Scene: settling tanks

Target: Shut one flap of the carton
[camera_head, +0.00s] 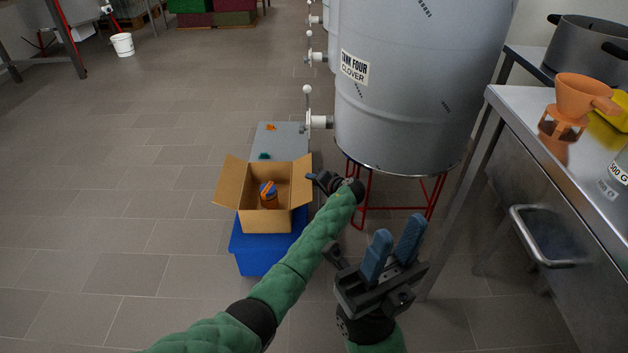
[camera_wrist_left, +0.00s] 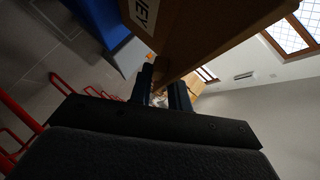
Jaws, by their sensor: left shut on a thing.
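The open cardboard carton (camera_head: 264,221) stands on a blue box, with an orange and blue item (camera_head: 268,194) inside. My left gripper (camera_head: 314,179) is at the outer edge of the right flap. In the left wrist view its fingers (camera_wrist_left: 163,88) are closed at the edge of brown cardboard (camera_wrist_left: 190,35); the exact grip is partly hidden. My right gripper (camera_head: 396,239) is raised, open and empty, well right of the carton.
The blue box (camera_head: 262,251) is under the carton, with a grey surface (camera_head: 281,139) behind. A large steel tank (camera_head: 420,85) on red legs (camera_head: 400,208) stands close to the right. A steel table (camera_head: 560,150) is further right.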

